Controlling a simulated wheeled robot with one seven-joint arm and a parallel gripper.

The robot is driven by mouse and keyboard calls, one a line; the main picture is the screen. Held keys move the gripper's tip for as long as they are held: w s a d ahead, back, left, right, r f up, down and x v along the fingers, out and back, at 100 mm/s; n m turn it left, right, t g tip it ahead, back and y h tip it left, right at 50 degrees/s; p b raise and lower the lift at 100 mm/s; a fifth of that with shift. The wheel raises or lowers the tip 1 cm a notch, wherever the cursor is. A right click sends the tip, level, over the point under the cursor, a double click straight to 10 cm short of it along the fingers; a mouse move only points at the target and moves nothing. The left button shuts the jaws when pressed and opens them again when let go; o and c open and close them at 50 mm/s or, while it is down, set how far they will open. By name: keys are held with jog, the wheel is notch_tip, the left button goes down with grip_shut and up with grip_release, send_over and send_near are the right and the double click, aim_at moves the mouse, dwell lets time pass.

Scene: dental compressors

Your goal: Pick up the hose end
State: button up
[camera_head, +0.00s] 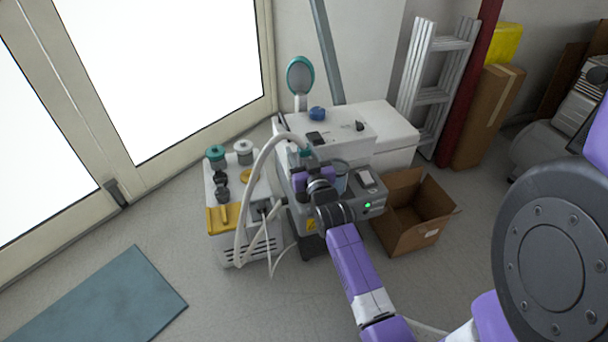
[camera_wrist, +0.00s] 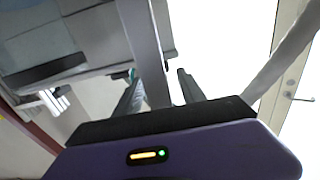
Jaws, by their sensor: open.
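A thick white hose (camera_head: 262,158) arches up from the floor beside the left machine and comes down close to my gripper (camera_head: 306,163). A small teal piece (camera_head: 305,152) shows at its upper right end, just beyond my gripper; it looks like the hose end, but the arm partly covers it. In the wrist view my gripper (camera_wrist: 160,86) is open, its two dark fingers apart. A pale tube, likely the hose (camera_wrist: 287,57), runs slanting at the right, outside the fingers. I cannot tell whether the fingers touch anything.
A white and yellow compressor (camera_head: 228,216) stands left of my arm, and a grey unit with a green light (camera_head: 370,204) stands beneath it. A white cabinet (camera_head: 390,128) is behind. An open cardboard box (camera_head: 415,215) sits right. Floor is free at the front left, around a blue mat (camera_head: 95,300).

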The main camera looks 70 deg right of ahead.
jog(key=shift+c, duration=0.5)
grip_shut()
